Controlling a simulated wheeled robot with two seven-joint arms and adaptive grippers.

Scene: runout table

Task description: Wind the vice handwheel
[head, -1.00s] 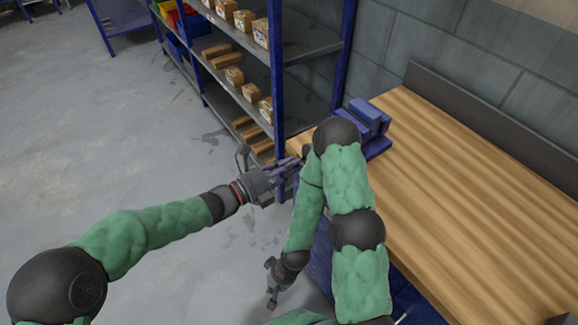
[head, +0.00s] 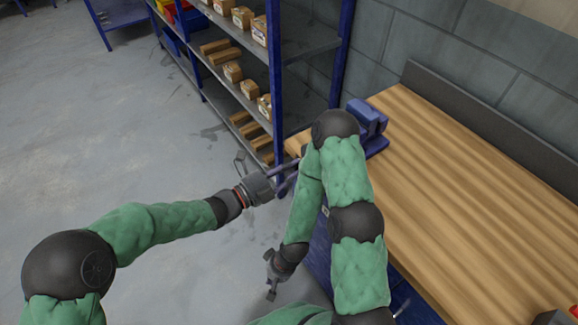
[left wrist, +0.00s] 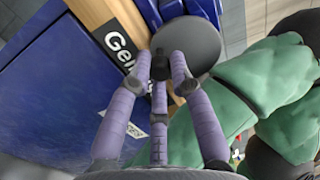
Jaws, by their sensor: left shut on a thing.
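The blue vice (head: 370,122) sits at the far left corner of the wooden bench, partly hidden behind my right arm in the head view. In the left wrist view its handwheel shows as a grey disc (left wrist: 200,42) with a small dark knob (left wrist: 160,66) near its rim. My left gripper (head: 288,178) is at the bench's left end; its purple fingers (left wrist: 161,74) are shut around the knob in the left wrist view. The handwheel is hidden in the head view. My right gripper (head: 271,287) hangs low beside the bench, apart from the vice; its finger opening is too small to judge.
The wooden bench top (head: 460,190) is largely clear. A blue-framed shelf (head: 275,80) with several cardboard boxes stands close behind my left gripper. A blue panel (left wrist: 60,90) and a black label (left wrist: 118,42) are near the fingers. Open grey floor (head: 90,120) lies left.

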